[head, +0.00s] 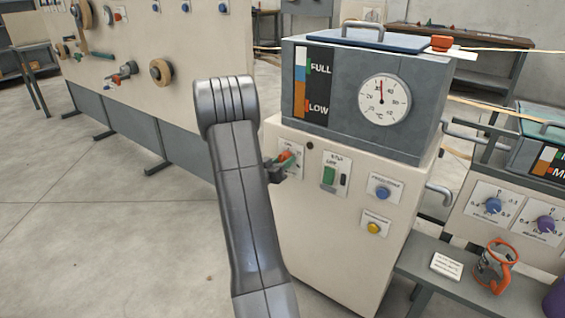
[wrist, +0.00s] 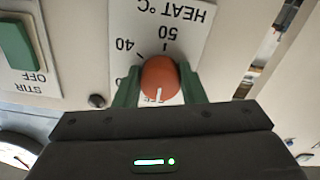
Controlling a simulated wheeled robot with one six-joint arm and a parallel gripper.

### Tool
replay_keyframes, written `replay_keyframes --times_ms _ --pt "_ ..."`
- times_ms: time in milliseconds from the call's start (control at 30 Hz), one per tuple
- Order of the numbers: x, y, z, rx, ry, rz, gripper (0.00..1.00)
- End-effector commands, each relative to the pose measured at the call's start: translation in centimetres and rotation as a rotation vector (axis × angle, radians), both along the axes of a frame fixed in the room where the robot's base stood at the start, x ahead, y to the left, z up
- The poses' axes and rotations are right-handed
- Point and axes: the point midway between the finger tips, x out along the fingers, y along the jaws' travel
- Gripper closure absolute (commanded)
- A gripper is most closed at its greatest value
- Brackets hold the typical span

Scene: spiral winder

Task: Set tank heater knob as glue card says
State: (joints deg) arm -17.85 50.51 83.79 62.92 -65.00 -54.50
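The orange-red heater knob (wrist: 160,78) sits on a white "HEAT °C" plate (wrist: 185,25), upside down in the wrist view. Marks 40 and 50 show beyond the knob. Its white line points down in the picture, away from 50. My gripper (wrist: 162,84) has its green fingers on both sides of the knob, seemingly touching it. In the head view, my gripper (head: 278,168) is at the knob (head: 286,156) on the cream tank cabinet, partly behind my arm. A white card (head: 447,265) lies on the side bench; its text is too small to read.
A green stir switch (head: 329,175) is right of the knob, then blue (head: 382,192) and yellow (head: 374,228) buttons. The tank gauge (head: 384,101) is above. An orange-handled container (head: 495,266) stands on the bench (head: 425,278). Floor at left is clear.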

Motion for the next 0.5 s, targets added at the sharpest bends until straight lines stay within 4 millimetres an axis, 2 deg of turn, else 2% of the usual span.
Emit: replay_keyframes --times_ms 267,500 --pt "-0.02 0.0 -0.05 0.011 -0.008 -0.001 0.86" --pt "0.02 0.04 -0.18 0.087 -0.064 -0.001 0.86"
